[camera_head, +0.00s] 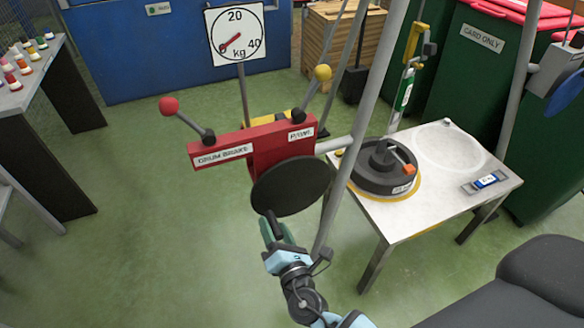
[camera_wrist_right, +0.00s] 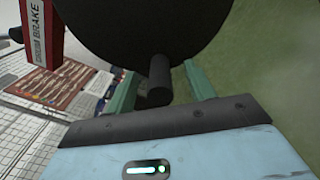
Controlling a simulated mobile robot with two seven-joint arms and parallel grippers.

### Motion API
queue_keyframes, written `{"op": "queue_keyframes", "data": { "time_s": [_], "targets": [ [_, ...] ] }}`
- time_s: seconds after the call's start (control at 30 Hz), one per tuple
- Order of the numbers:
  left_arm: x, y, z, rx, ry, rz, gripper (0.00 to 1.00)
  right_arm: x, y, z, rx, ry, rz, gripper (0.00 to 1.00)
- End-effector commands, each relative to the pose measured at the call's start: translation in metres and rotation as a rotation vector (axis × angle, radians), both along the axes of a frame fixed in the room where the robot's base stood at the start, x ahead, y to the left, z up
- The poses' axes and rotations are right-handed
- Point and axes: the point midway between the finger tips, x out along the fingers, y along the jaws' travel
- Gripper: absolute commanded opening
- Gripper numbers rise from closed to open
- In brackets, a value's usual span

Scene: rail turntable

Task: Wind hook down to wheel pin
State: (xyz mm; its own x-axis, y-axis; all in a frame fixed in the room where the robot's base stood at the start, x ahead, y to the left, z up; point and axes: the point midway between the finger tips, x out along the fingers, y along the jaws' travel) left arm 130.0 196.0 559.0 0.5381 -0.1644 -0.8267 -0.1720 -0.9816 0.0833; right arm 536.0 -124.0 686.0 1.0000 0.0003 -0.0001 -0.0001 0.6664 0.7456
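My right gripper (camera_head: 270,228) is at the lower edge of the black crank disc (camera_head: 290,187) on the red winch (camera_head: 265,143). In the right wrist view, the dark crank handle (camera_wrist_right: 158,80) stands between the two green fingers (camera_wrist_right: 160,90), with a gap on each side, so the gripper is open. A long green-and-white piece (camera_head: 403,90) with yellow ends hangs over the table; its hook tip is too small to tell. Below and left of it, the black wheel (camera_head: 383,180) with an orange-tipped part (camera_head: 408,170) lies on the table. My left gripper is not in view.
The winch has a red-knobbed drum brake lever (camera_head: 187,118) and a yellow-knobbed pawl lever (camera_head: 313,90). A kg dial (camera_head: 236,34) stands behind. Grey poles rise beside the pale table (camera_head: 420,212), which carries a small blue-and-grey device (camera_head: 485,181). Green floor is open at left.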

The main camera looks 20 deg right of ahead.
Motion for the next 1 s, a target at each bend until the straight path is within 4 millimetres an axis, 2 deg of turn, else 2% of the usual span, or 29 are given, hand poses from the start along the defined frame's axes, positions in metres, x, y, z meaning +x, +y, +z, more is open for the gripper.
{"op": "queue_keyframes", "data": {
  "time_s": [0.03,0.4,0.67,1.0],
  "targets": [
    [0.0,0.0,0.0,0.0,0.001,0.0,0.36,0.0,0.0,0.0,0.0,0.0,0.0,0.47],
    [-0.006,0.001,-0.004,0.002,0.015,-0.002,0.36,0.0,0.0,0.0,0.0,0.0,0.0,0.0],
    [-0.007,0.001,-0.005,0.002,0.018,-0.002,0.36,0.0,-0.002,-0.002,-0.022,0.0,0.0,0.0],
    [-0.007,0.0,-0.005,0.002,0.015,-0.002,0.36,-0.001,-0.011,-0.01,-0.157,0.001,-0.002,0.0]
  ]
}}
